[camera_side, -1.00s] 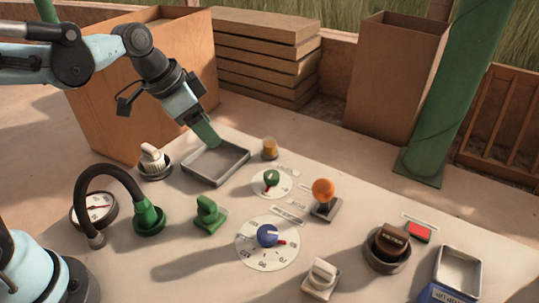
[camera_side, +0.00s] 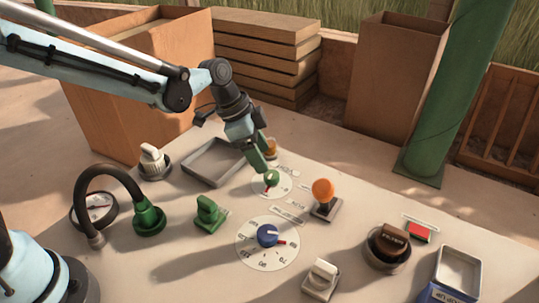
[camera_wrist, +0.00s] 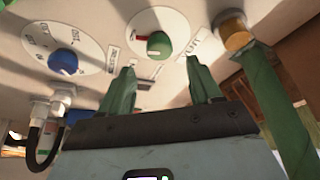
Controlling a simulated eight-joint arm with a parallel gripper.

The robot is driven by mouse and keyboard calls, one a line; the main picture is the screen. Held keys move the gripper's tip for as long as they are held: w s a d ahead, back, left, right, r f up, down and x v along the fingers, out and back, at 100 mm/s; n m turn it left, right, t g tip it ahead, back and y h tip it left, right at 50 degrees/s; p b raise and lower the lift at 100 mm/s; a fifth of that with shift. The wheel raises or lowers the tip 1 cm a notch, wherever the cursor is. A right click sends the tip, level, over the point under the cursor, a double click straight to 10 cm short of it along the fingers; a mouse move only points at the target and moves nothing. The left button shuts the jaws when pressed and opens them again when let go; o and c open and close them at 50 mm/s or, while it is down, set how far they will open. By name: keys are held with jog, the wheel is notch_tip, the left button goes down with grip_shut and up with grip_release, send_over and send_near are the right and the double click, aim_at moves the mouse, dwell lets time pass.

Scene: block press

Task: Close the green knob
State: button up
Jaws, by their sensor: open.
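The green knob (camera_side: 271,178) sits on a round white dial with a red pointer mark. In the wrist view the green knob (camera_wrist: 159,45) shows beyond and between my two fingers, with a red mark at its upper left. My gripper (camera_side: 266,162) is just above and behind the knob in the side view, pointing down. In the wrist view my gripper (camera_wrist: 163,78) has its green fingers apart with nothing between them. The fingers look apart from the knob; the exact gap is hard to tell.
A blue knob (camera_side: 267,235) on a larger dial is in front. An orange ball lever (camera_side: 323,190) stands at right. A yellow knob (camera_wrist: 234,32) is close by my right finger in the wrist view. An empty grey tray (camera_side: 190,176) lies to the left.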

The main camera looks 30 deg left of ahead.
aim_at(271, 174)
jog(key=shift+x, duration=2.9)
jog(key=shift+c, duration=0.4)
jog(key=c, duration=0.9)
